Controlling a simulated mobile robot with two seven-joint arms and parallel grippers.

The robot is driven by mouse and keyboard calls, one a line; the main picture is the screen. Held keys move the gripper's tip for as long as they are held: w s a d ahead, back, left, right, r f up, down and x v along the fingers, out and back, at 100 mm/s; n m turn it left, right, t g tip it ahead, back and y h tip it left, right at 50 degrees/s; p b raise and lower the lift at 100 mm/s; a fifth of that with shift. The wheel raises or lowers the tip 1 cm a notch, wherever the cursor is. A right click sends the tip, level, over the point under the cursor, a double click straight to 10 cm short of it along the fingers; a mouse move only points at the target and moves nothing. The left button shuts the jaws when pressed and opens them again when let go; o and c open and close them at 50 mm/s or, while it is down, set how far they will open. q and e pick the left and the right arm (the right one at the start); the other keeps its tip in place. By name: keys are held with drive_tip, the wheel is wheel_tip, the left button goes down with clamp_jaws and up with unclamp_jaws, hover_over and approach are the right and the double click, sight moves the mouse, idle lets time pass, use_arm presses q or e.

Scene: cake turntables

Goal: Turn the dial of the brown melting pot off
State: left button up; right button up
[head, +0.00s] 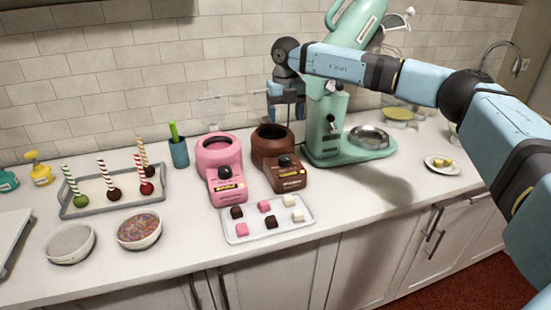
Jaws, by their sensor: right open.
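The brown melting pot (268,150) stands on the counter, its round well at the back and a sloped front panel facing me. Its dark dial (284,161) is a knob on top of that panel; the way it points is too small to tell. My right gripper (285,110) is open and hangs above and behind the pot, in front of the tiled wall. It is apart from the dial, and nothing shows between its fingers. My left gripper is not in view.
A pink melting pot (219,152) stands close on the left. A mint stand mixer (325,125) with a steel bowl (368,137) is close on the right. A white tray (240,233) of small sweets lies in front. A grey tray (72,204) holds cake pops at left.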

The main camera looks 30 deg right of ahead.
sight(285, 157)
wheel_tip(285, 157, down, 12)
drive_tip(key=shift+f, duration=0.75)
drive_tip(key=shift+c, duration=0.7)
drive_tip(key=c, duration=0.8)
